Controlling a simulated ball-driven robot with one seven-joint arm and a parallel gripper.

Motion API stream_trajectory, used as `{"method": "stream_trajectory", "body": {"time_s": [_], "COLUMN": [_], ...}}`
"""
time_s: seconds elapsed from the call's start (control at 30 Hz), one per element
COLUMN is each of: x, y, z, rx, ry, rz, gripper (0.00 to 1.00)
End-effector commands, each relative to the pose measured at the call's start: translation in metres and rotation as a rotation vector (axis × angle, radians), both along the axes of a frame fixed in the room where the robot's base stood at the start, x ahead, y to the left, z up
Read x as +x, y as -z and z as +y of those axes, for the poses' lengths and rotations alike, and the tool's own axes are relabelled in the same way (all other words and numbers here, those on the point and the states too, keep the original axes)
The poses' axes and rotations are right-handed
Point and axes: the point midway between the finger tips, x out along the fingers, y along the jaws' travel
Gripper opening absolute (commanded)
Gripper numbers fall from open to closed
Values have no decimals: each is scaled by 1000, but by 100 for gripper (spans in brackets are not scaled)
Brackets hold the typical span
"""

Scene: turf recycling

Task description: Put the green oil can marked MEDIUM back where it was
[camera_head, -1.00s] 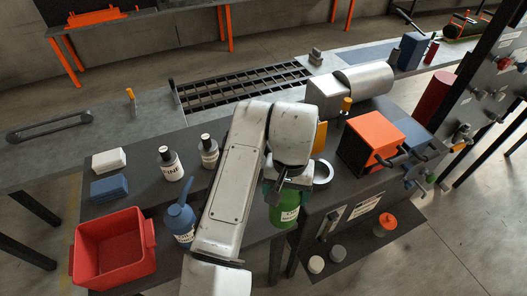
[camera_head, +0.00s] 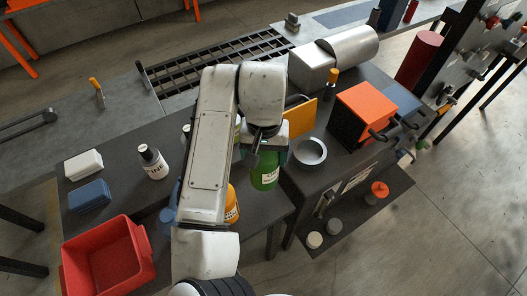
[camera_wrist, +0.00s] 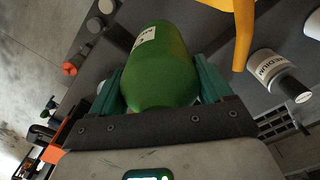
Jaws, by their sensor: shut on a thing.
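The green oil can (camera_head: 265,172) is held upright or nearly so by my gripper (camera_head: 262,150) near the front edge of the dark table (camera_head: 265,208). In the wrist view the green can (camera_wrist: 162,65) sits between the two teal fingers, which are shut on it. Part of its pale label shows, but I cannot read its text. I cannot tell whether its base touches the table. A yellow-orange can (camera_head: 232,206) stands just left of it, partly behind my arm; its yellow spout (camera_wrist: 243,32) shows in the wrist view.
A grey ring (camera_head: 310,152) and an orange box (camera_head: 366,113) lie to the right. A red bin (camera_head: 108,255), a blue block (camera_head: 90,196), a white block (camera_head: 84,165) and a white bottle (camera_head: 153,163) are left. A white labelled bottle (camera_wrist: 275,72) is near the can. My arm hides the table's middle.

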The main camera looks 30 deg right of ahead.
Motion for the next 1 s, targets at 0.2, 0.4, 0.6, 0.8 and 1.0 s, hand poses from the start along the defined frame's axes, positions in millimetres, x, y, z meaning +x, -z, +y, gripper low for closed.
{"method": "stream_trajectory", "body": {"time_s": [0.2,0.4,0.6,0.8,1.0], "x": [0,0,0,0,0], "y": [21,38,55,70,78], "z": [0,0,0,0,0], "rx": [-1,-1,-2,-2,-1], "ry": [0,-1,0,-1,-1], "rz": [0,-2,-1,-1,-2], "gripper": [23,23,23,23,23]}}
